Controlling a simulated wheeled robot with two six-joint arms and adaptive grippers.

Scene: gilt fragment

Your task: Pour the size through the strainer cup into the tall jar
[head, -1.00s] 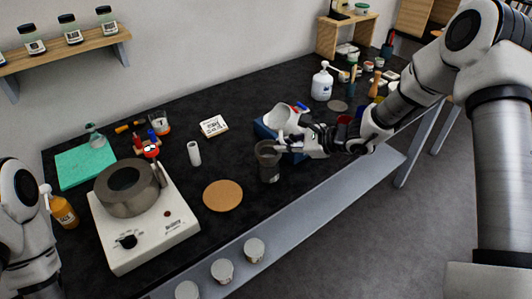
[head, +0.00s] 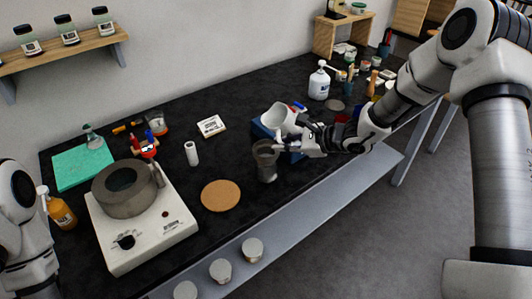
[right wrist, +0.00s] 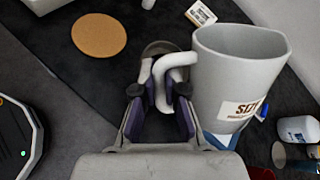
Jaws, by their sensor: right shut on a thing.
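My right gripper (head: 292,143) is shut on the handle of a light grey jug (head: 275,119). The jug fills the right of the right wrist view (right wrist: 238,85), with a partly hidden label; its open top shows, but I cannot make out its contents. In the head view, a dark strainer cup (head: 265,147) appears to sit atop the grey tall jar (head: 266,172), just left of my right gripper. Their boundary is unclear. In the right wrist view, a round rim (right wrist: 158,47) shows behind the fingers, partly hidden. My left arm is at the left edge, its gripper out of view.
A cork mat (head: 221,195), white cylinder (head: 191,153) and hotplate (head: 150,245) with a grey pot (head: 124,203) stand left. A pump bottle (head: 319,83) is at the back. Dark worktop is clear around the mat.

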